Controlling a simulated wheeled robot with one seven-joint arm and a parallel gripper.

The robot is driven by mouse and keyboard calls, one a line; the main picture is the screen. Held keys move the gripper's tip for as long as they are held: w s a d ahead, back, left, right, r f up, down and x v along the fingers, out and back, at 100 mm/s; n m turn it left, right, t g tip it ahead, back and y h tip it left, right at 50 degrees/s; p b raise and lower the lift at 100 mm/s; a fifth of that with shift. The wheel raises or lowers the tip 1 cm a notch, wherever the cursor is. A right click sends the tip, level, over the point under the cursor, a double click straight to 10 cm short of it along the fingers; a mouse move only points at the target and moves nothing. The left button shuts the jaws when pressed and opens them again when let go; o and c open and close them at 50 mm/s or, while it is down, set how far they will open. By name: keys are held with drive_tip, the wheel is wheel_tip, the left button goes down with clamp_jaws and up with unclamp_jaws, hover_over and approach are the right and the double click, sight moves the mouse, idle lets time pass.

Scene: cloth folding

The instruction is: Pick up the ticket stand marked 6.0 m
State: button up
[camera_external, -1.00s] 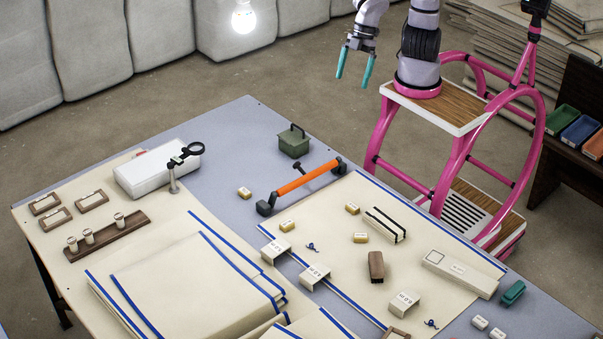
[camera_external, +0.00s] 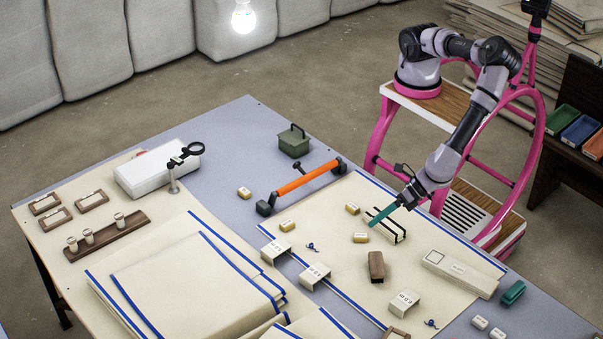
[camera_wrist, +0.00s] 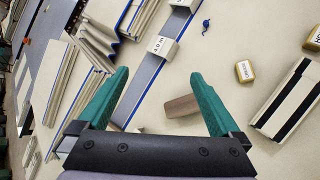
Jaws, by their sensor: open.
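Three white folded ticket stands show in the external view: a left one (camera_external: 275,250), a middle one (camera_external: 314,275) and a right one (camera_external: 404,302). Their labels are too small there to tell which is marked 6.0 m. In the wrist view, one stand (camera_wrist: 162,46) bears a label that looks like 4.0 m, and part of another stand (camera_wrist: 186,3) shows at the top edge. My gripper (camera_external: 378,221) is open and empty, above the cloth near the black-banded cream bundle (camera_external: 388,226). Its teal fingers spread in the wrist view (camera_wrist: 160,73), apart from any stand.
A brown wooden block (camera_external: 376,266) lies on the cloth; it shows between my fingers in the wrist view (camera_wrist: 182,106). Several small yellow blocks, including one (camera_external: 360,238), lie nearby. An orange-handled bar (camera_external: 305,179) and a long cream box (camera_external: 459,270) flank the area. Folded cloths (camera_external: 190,285) fill the left.

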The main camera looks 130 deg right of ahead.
drive_tip(key=s+a+f+n+t+y, duration=0.2)
drive_tip(key=s+a+f+n+t, duration=0.1)
drive_tip(key=a+f+n, duration=0.6)
drive_tip(key=n+t+y, duration=0.1)
drive_tip(key=n+y, duration=0.2)
drive_tip(key=n, duration=0.2)
approach(414, 293)
drive_tip(key=shift+s+d+f, duration=0.35)
drive_tip(key=shift+d, duration=0.05)
drive_tip(key=shift+a+f+n+t, duration=0.15)
drive_tip(key=shift+f+n+t, duration=0.1)
drive_tip(key=shift+n+t, duration=0.05)
drive_tip(key=x, duration=1)
drive_tip(key=shift+w+a, duration=0.15)
drive_tip(key=shift+w, duration=0.1)
drive_tip(key=c, duration=1.3)
